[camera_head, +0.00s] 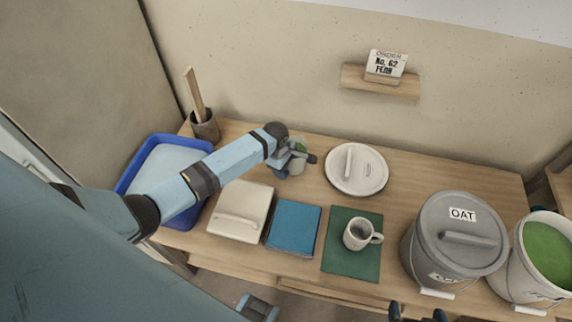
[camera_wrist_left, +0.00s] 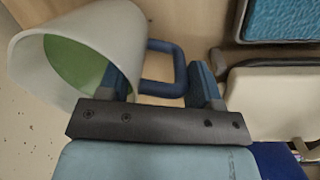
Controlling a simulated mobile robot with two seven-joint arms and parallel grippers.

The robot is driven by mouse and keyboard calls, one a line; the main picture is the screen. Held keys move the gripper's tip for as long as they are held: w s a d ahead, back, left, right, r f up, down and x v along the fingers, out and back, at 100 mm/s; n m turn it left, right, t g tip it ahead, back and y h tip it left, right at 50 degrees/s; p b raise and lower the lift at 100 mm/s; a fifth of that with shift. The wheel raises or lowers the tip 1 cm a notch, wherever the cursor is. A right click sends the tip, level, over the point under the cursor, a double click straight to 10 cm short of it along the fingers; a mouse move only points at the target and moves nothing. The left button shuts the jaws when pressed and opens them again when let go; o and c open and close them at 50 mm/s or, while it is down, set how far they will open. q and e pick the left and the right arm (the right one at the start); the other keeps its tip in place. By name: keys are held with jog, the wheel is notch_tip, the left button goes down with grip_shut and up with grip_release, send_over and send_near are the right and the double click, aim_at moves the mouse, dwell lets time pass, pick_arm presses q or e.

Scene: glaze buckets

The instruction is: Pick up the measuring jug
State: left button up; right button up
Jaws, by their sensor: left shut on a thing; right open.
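The measuring jug (camera_wrist_left: 105,30) is a pale cup with a green inside and a blue handle (camera_wrist_left: 178,62). In the left wrist view my left gripper (camera_wrist_left: 165,80) has its fingers on either side of the handle and is shut on it. The jug looks tilted there, its mouth to the left. In the head view my left gripper (camera_head: 304,157) is at the back of the table, and the jug (camera_head: 293,168) is partly hidden by it. I cannot tell whether the jug touches the table. My right gripper (camera_head: 418,315) is open at the bottom edge, mostly cut off.
Right of the jug lies a round white lid (camera_head: 370,178). A lidded OAT bucket (camera_head: 430,250) and green-filled bucket (camera_head: 510,275) stand right; a blue tray (camera_head: 128,178) left.

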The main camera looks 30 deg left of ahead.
pick_arm(q)
notch_tip(320, 180, up, 20)
jog(key=p, duration=0.1)
jog(key=shift+f, duration=0.15)
dwell(1.1)
dwell(1.6)
